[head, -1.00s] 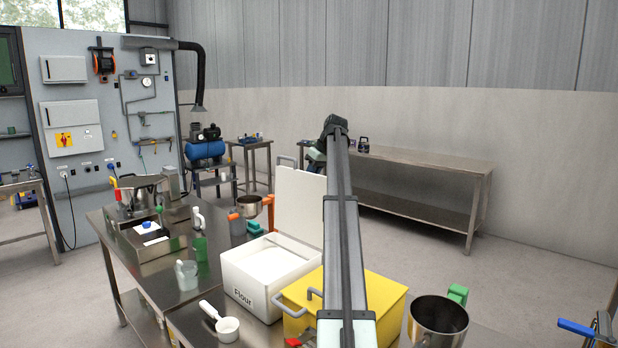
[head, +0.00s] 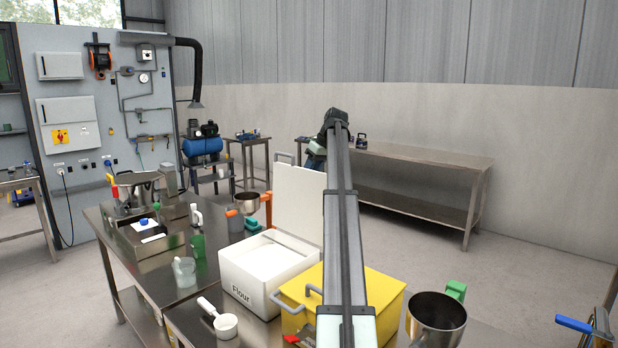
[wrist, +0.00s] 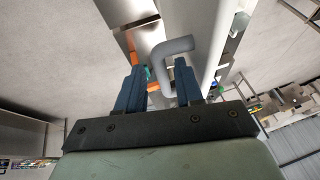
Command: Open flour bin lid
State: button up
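The white flour bin (head: 245,285), labelled "Flour", stands on the steel table with flour showing inside. Its white lid (head: 298,203) is open and stands roughly upright at the bin's back edge. A grey handle (head: 284,157) sticks out at the lid's top; it also shows in the wrist view (wrist: 180,45). My gripper (wrist: 160,76) has its two blue fingers apart, with part of the grey handle between or just beyond their tips. I cannot tell whether they touch it.
A yellow bin (head: 385,300) with a grey handle stands right of the flour bin, partly behind my arm. A white scoop (head: 222,322), a clear cup (head: 185,272) and a metal pot (head: 437,318) are nearby. A long steel bench (head: 430,165) stands behind.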

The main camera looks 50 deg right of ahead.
jog(key=v, duration=1.1)
jog(key=shift+s+r, duration=0.2)
jog(key=shift+r, duration=0.05)
dwell(0.3)
